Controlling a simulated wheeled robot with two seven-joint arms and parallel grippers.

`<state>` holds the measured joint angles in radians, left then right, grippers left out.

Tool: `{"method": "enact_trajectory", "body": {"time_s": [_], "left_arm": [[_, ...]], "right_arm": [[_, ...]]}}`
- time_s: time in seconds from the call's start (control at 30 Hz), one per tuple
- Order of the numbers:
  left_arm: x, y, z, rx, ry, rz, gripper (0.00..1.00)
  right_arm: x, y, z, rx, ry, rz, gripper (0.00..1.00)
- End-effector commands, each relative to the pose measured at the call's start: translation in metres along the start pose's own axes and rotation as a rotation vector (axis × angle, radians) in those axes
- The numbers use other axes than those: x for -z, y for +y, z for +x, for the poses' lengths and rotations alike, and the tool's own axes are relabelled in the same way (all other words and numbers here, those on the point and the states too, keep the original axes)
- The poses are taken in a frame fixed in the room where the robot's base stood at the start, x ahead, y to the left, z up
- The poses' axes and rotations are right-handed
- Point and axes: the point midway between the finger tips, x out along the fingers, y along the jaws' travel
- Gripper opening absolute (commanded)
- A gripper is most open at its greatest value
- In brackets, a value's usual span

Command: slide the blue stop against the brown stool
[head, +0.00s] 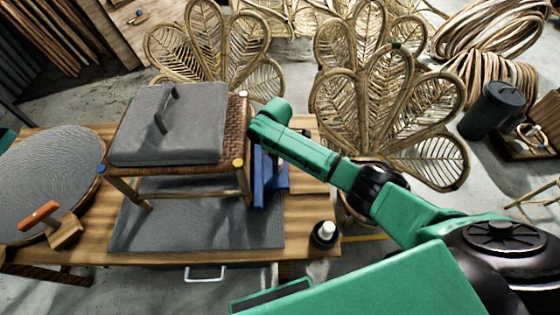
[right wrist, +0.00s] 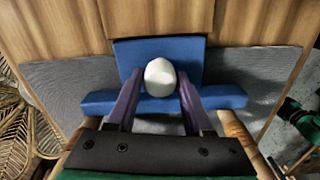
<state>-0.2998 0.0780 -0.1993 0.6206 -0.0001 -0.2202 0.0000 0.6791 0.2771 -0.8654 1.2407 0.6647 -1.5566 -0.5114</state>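The brown stool (head: 231,126) has a woven seat and stands upright on the grey mat on the table. The blue stop (head: 263,182) is just right of the stool's right legs, partly hidden by my arm. I cannot tell whether it touches them. In the right wrist view the stop (right wrist: 215,95) is a plate with a crossbar and a pale round knob (right wrist: 160,77). My right gripper (right wrist: 160,84) has its two purple fingers close on either side of the knob, seemingly shut on it. My left gripper is out of view.
The wooden table (head: 80,250) carries a round grey tray (head: 45,165), an orange-handled tool (head: 45,218) and a dark bottle with a white cap (head: 325,233). Rattan chair backs (head: 350,100) stand close behind and to the right of the table.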

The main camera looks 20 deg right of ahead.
Motion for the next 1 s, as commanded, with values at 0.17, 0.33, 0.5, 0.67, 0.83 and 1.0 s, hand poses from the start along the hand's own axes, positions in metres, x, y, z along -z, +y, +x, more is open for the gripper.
{"method": "enact_trajectory", "body": {"time_s": [0.17,0.33,0.5,0.67,0.83,1.0], "left_arm": [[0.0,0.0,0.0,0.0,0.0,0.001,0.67],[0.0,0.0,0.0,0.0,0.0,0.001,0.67],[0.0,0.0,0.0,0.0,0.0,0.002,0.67],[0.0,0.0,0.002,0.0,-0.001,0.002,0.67],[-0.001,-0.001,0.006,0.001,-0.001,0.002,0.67],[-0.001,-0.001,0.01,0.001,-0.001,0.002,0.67]], "right_arm": [[0.0,0.0,0.0,0.0,0.0,-0.001,0.77],[-0.001,0.0,0.0,0.001,-0.002,0.0,0.77],[0.0,0.001,-0.014,0.0,0.0,0.0,0.77],[0.001,0.001,-0.048,-0.003,0.002,-0.002,0.77],[0.0,0.001,-0.089,-0.003,0.001,-0.001,0.77],[0.001,0.001,-0.126,-0.002,0.001,-0.001,0.77]]}}
